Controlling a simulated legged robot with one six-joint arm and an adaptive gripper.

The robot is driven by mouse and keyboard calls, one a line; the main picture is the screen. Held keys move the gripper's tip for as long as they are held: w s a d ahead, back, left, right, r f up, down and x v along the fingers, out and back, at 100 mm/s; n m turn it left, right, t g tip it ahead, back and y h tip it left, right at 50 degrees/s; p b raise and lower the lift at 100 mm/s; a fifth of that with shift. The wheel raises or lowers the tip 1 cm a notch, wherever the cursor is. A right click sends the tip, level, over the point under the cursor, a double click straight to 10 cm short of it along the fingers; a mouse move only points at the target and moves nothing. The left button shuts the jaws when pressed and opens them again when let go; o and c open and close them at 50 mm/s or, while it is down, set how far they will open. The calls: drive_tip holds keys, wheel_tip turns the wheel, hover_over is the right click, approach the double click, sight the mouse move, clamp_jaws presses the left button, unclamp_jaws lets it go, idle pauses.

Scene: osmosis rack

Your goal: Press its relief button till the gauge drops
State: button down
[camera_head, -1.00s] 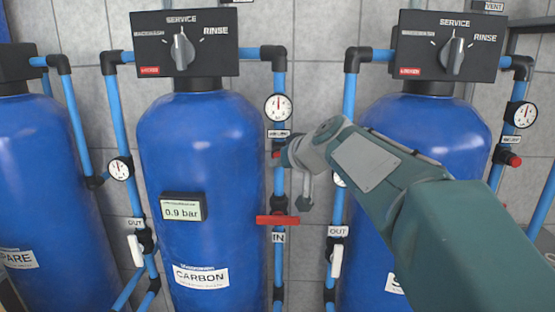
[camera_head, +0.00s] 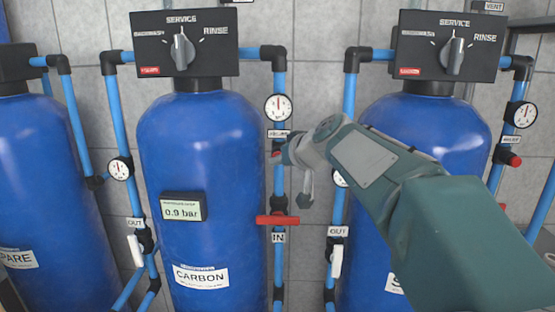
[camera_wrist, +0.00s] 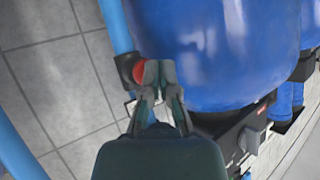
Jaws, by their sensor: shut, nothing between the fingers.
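The relief button, a red knob (camera_head: 276,154), sits on the inlet pipe of the blue CARBON tank (camera_head: 200,240), below a round white gauge (camera_head: 278,107). The gauge's needle points about straight up; its figures are too small to read. My gripper (camera_head: 287,153) is just right of the button in the head view, with its fingers largely hidden behind my wrist. In the wrist view my shut, empty fingertips (camera_wrist: 152,72) are right beside the red button (camera_wrist: 128,67), overlapping its edge. I cannot tell whether they touch it.
A red valve handle (camera_head: 277,220) crosses the same pipe below. A display (camera_head: 183,207) on the tank reads 0.9 bar. Another blue tank (camera_head: 430,130) stands to the right with its own gauge (camera_head: 521,114) and red button (camera_head: 514,161).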

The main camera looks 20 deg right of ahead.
drive_tip(key=shift+w+d, duration=0.15)
drive_tip(key=shift+w, duration=0.35)
idle(0.5)
drive_tip(key=shift+s, duration=0.15)
idle(0.9)
drive_tip(key=shift+s+a, duration=0.3)
drive_tip(key=shift+s, duration=0.45)
drive_tip(key=shift+s, duration=0.1)
drive_tip(key=shift+s+a, duration=0.25)
drive_tip(key=shift+s, duration=0.5)
drive_tip(key=shift+s+a, duration=0.25)
drive_tip(key=shift+s, duration=0.55)
drive_tip(key=shift+s+a, duration=0.25)
drive_tip(key=shift+s, duration=0.5)
drive_tip(key=s+f+g+h, duration=0.2)
drive_tip(key=s+f+g, duration=0.1)
drive_tip(key=s+f, duration=0.6)
drive_tip(key=s+f+m+g+h, duration=0.1)
drive_tip(key=s+f+g+h, duration=0.1)
drive_tip(key=s+f, duration=0.8)
drive_tip(key=s+g, duration=0.1)
drive_tip(key=s, duration=0.5)
drive_tip(key=shift+s+d, duration=0.2)
